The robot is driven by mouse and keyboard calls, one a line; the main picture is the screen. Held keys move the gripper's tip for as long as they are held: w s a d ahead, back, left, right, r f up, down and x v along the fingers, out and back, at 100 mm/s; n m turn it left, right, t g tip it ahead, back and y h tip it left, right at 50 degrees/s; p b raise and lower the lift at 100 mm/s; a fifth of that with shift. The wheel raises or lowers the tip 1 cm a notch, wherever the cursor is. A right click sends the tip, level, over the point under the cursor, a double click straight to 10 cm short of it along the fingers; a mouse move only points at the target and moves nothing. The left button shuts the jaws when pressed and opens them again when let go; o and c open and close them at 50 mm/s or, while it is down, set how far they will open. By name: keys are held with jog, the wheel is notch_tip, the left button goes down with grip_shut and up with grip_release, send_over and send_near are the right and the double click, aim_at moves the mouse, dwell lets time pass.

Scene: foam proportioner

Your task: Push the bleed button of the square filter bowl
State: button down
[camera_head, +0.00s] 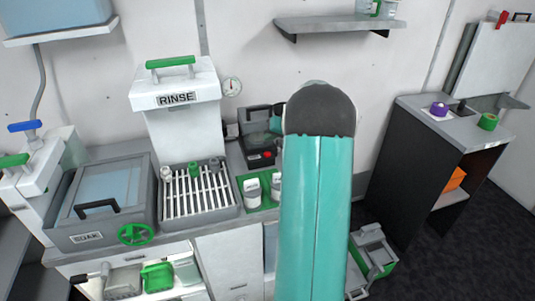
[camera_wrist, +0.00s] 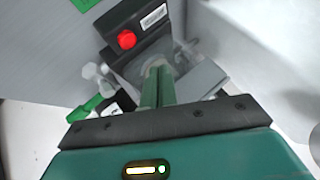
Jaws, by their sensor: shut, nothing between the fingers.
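My gripper (camera_wrist: 157,68) is shut and empty in the wrist view, its two green fingers together and reaching up from the dark palm bar. The fingertips overlap a pale, partly hidden fitting below a dark block (camera_wrist: 152,32). A round red button (camera_wrist: 126,39) sits on that block, up and left of the fingertips. I cannot tell whether the fingertips touch anything. In the head view the red button (camera_head: 267,154) shows on a dark unit (camera_head: 258,140) left of my arm, which hides part of it. The square filter bowl and its bleed button cannot be made out clearly.
A green-handled part (camera_wrist: 84,109) and pale knobs (camera_wrist: 100,75) lie left of the fingers. A grey block (camera_wrist: 203,78) is close on the right. In the head view, a slatted rack (camera_head: 199,204) and white bottles on a green tray (camera_head: 267,204) stand near the unit.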

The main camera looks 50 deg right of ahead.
aim_at(270, 154)
jog(key=shift+f, duration=1.95)
dwell(0.5)
jog(key=shift+f, duration=0.4)
jog(key=shift+f, duration=0.45)
dwell(0.5)
dwell(0.4)
jog(key=shift+r, duration=0.85)
jog(key=shift+r, duration=0.1)
jog(key=shift+r, duration=2.45)
